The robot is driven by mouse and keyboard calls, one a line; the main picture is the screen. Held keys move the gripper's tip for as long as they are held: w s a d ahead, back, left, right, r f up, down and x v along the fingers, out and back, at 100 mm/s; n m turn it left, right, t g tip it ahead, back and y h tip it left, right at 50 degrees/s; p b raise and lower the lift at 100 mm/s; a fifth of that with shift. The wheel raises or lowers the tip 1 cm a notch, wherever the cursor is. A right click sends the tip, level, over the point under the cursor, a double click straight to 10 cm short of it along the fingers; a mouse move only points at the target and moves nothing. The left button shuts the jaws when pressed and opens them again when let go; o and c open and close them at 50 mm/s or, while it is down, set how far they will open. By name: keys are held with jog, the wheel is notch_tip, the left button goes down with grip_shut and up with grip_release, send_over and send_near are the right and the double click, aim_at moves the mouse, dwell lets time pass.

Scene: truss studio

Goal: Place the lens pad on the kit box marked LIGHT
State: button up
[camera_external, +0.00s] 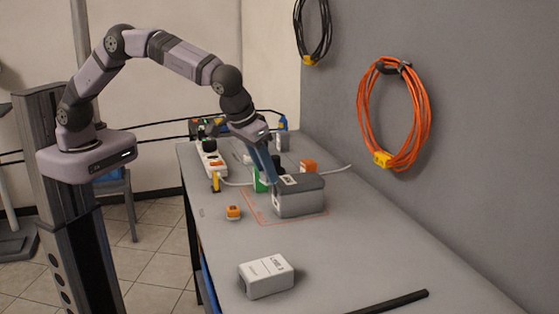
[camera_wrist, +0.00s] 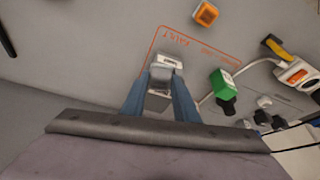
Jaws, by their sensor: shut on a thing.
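A white box (camera_external: 266,277) with printed text stands near the front. Orange blocks (camera_external: 233,212) (camera_external: 308,166), a green item (camera_wrist: 222,83) and a white power strip (camera_external: 211,161) are nearby. A black bar (camera_external: 388,302) lies at the front right.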

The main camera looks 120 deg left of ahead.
jog(key=shift+n+g, duration=0.3)
jog(key=shift+n, duration=0.5)
jog(key=a+r, duration=0.1)
jog(key=a, duration=0.1)
jog(key=a+r, duration=0.1)
jog(key=a, duration=0.2)
jog(key=w+a+r, duration=0.1)
jog(key=a+r, duration=0.1)
jog(key=shift+w+a+p, duration=0.1)
jog(key=shift+a+p, duration=0.2)
notch_tip(320, 180, up, 5)
jog(key=m, duration=0.2)
send_over(291, 179)
jog(key=shift+s+d+f+m+t+h, duration=0.1)
jog(key=shift+s+d+m+t+h, duration=0.05)
jog(key=shift+s+d+m+t, duration=0.3)
jog(key=shift+s+d+f+m+t+h, duration=0.15)
jog(key=shift+d+m+t, duration=0.1)
jog(key=shift+m, duration=0.3)
jog(key=shift+r, duration=0.1)
jog(key=shift+f+p, duration=1.2)
jog(key=shift+f, duration=3.8)
jog(key=shift+f, duration=0.15)
